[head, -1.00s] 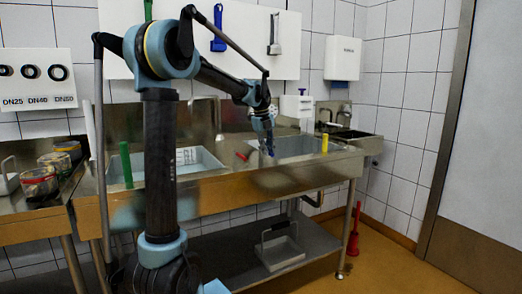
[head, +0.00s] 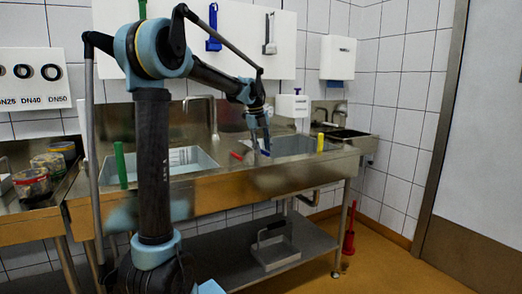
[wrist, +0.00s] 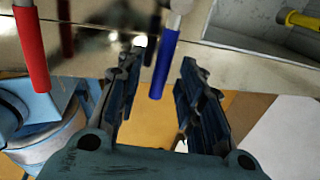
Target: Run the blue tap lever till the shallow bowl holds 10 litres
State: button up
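The blue tap lever (wrist: 164,64) hangs between the fingers of my gripper (wrist: 155,95) in the wrist view, with a gap on both sides. My gripper is open and does not appear to touch it. In the head view my gripper (head: 260,143) is at the sink's front edge, and the blue lever is hard to separate from it. Two basins show, a left one (head: 208,160) with a pale label inside and a right one (head: 306,140). I cannot tell which is the shallow bowl, nor see any water level.
A red lever (head: 237,156) is left of the gripper, also in the wrist view (wrist: 31,50). A yellow lever (head: 320,142) is to the right and a green one (head: 121,165) far left. A tray with a handle (head: 274,250) sits on the lower shelf.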

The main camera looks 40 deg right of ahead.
notch_tip(320, 180, up, 11)
jog(key=a, duration=0.2)
jog(key=shift+w, duration=0.3)
dwell(1.7)
